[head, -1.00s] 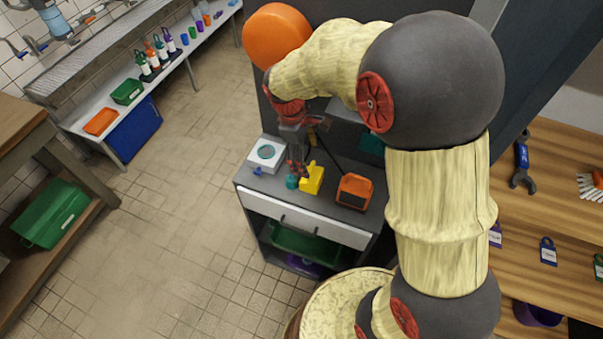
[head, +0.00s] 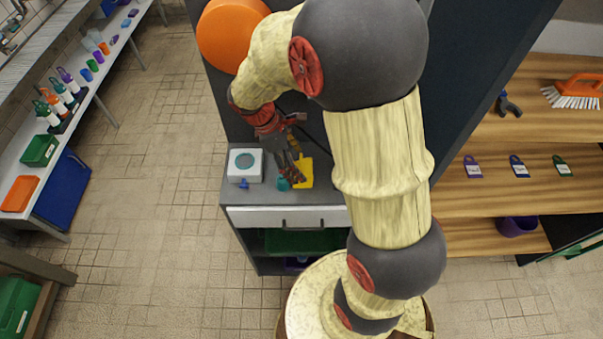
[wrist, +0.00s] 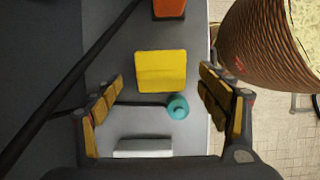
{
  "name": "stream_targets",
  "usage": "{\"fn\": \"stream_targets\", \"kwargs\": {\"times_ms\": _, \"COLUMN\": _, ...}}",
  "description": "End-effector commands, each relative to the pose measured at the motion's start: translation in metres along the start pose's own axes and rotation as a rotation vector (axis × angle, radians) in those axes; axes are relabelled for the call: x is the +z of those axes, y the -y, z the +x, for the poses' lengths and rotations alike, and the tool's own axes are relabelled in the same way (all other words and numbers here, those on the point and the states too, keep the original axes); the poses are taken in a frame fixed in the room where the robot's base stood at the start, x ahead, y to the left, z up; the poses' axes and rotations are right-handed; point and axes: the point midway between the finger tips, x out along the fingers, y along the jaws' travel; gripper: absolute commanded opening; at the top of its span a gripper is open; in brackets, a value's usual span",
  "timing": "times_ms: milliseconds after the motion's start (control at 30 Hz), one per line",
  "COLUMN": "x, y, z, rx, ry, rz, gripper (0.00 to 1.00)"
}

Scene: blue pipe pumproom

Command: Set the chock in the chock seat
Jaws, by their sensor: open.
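A yellow wedge-like block (head: 306,174), which looks like the chock, stands on the grey top of a small cabinet. It also shows in the wrist view (wrist: 160,71), ahead of my fingers and within the span between them. My gripper (head: 292,177) is open and empty, pointing down close to the block; in the head view it partly covers the block. A small teal cylinder (wrist: 178,106) stands beside the block, nearer my palm. I cannot clearly identify the chock seat.
An orange object (wrist: 168,8) lies beyond the block. A dark cable (wrist: 62,84) runs along the left in the wrist view.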

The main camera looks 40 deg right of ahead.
Motion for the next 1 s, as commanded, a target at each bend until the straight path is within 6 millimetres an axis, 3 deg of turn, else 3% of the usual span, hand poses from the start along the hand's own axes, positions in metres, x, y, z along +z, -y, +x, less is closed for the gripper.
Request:
{"fn": "stream_targets", "kwargs": {"times_ms": 333, "x": 0.000, "y": 0.001, "z": 0.046, "rx": -0.001, "ry": 0.000, "rz": 0.001, "gripper": 0.76}}
{"fn": "stream_targets", "kwargs": {"times_ms": 567, "x": 0.000, "y": 0.001, "z": 0.046, "rx": 0.001, "ry": -0.001, "rz": 0.001, "gripper": 0.76}}
{"fn": "stream_targets", "kwargs": {"times_ms": 1000, "x": 0.000, "y": 0.001, "z": 0.046, "rx": 0.000, "ry": -0.001, "rz": 0.001, "gripper": 0.51}}
